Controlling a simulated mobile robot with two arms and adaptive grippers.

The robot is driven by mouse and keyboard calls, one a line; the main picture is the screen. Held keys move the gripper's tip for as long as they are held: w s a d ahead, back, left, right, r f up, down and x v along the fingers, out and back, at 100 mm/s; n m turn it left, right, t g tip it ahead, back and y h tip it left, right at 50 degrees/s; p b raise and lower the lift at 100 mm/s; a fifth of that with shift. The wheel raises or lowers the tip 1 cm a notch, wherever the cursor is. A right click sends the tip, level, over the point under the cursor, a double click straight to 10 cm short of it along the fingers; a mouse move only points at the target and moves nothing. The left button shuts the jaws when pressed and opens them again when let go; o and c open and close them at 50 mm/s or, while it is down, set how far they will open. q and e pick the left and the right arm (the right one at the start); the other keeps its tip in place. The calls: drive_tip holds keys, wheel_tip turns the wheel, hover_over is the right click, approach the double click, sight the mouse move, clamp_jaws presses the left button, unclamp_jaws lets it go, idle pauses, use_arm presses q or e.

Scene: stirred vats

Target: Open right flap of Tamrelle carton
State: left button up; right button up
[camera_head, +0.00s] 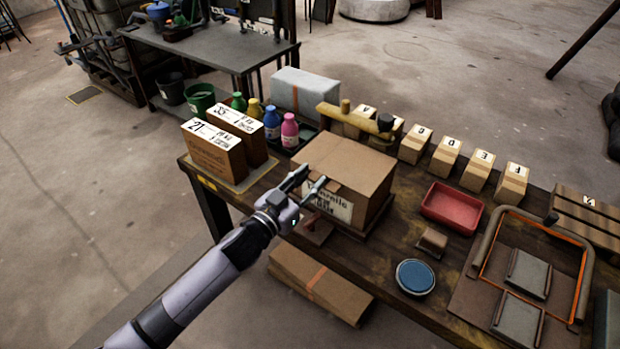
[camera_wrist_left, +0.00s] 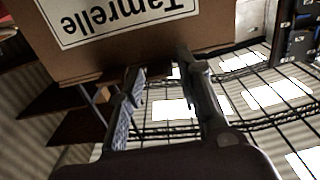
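The Tamrelle carton (camera_head: 372,170) is a brown cardboard box on the dark wooden table, with a white label on its front side. Its top looks flat, with flaps lying down. The carton also shows in the left wrist view (camera_wrist_left: 220,28), its label upside down there. My left gripper (camera_head: 315,176) is open and empty at the carton's front upper edge, in front of the label. In the left wrist view its two fingers (camera_wrist_left: 160,66) stand apart, tips near the carton's edge; I cannot tell whether they touch it. My right gripper is not in view.
Two labelled boxes (camera_head: 215,150) and several coloured bottles (camera_head: 290,130) stand left of and behind the carton. A red tray (camera_head: 452,205), a blue disc (camera_head: 415,277) and lettered blocks (camera_head: 445,157) lie to the right. A flat carton (camera_head: 320,285) lies below the table.

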use_arm(q)
drive_tip(key=shift+w+d, duration=0.2)
drive_tip(key=shift+c, duration=0.4)
clamp_jaws()
idle(0.3)
